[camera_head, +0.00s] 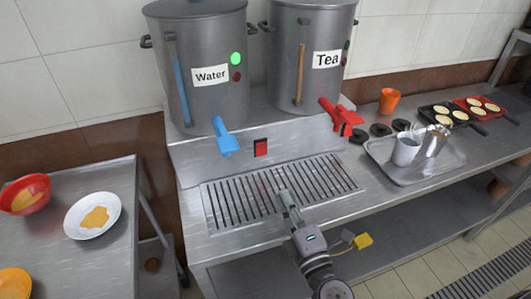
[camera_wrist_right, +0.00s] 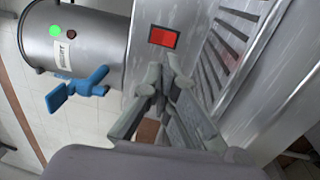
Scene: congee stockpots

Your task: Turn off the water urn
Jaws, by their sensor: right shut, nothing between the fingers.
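The water urn (camera_head: 205,80) is a steel pot labelled "Water" at the back left of the counter. Its green light (camera_head: 236,58) is lit; a dark red light (camera_head: 237,76) sits below it. Its blue tap (camera_head: 225,137) is at the front. A red switch (camera_head: 260,147) is on the steel panel below the urns. My right gripper (camera_head: 285,198) is shut and empty above the drain grate, apart from the switch. In the right wrist view the switch (camera_wrist_right: 163,38) lies beyond the fingertips (camera_wrist_right: 162,70), and the urn (camera_wrist_right: 75,40) is at upper left. My left gripper is not seen.
The tea urn (camera_head: 305,60) with a red tap (camera_head: 342,116) stands to the right. A tray with metal cups (camera_head: 415,175), an orange cup (camera_head: 389,101) and dark pans (camera_head: 450,115) are further right. A side table at left holds bowls (camera_head: 93,216). The drain grate (camera_head: 330,180) is clear.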

